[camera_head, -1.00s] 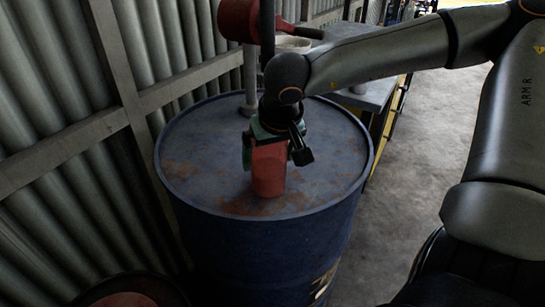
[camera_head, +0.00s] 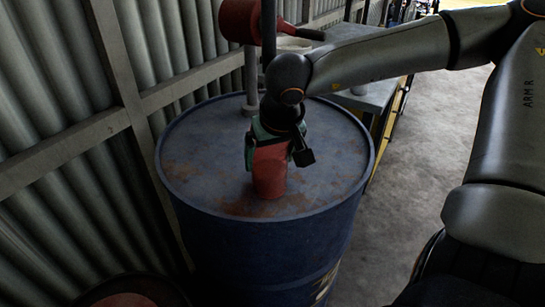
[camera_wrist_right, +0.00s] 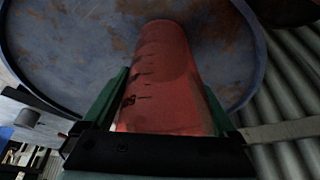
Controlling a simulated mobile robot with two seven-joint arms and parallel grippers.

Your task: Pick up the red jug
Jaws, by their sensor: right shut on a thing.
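The red jug (camera_head: 269,172) stands on the lid of a blue drum (camera_head: 205,150), near the middle of the lid. My right gripper (camera_head: 266,150) is above the jug and shut on its upper part, with green fingers on both sides. In the right wrist view the jug (camera_wrist_right: 165,75), with dark markings on its side, lies between the fingers of the right gripper (camera_wrist_right: 165,110). The jug's top is hidden by the gripper in the head view. I cannot tell whether its base touches the lid. My left gripper is not in view.
A red pot-like object with a handle (camera_head: 238,20) is behind the drum. A grey bench (camera_head: 372,95) stands behind right. A corrugated wall (camera_head: 60,80) is close on the left. Open concrete floor (camera_head: 420,130) lies to the right.

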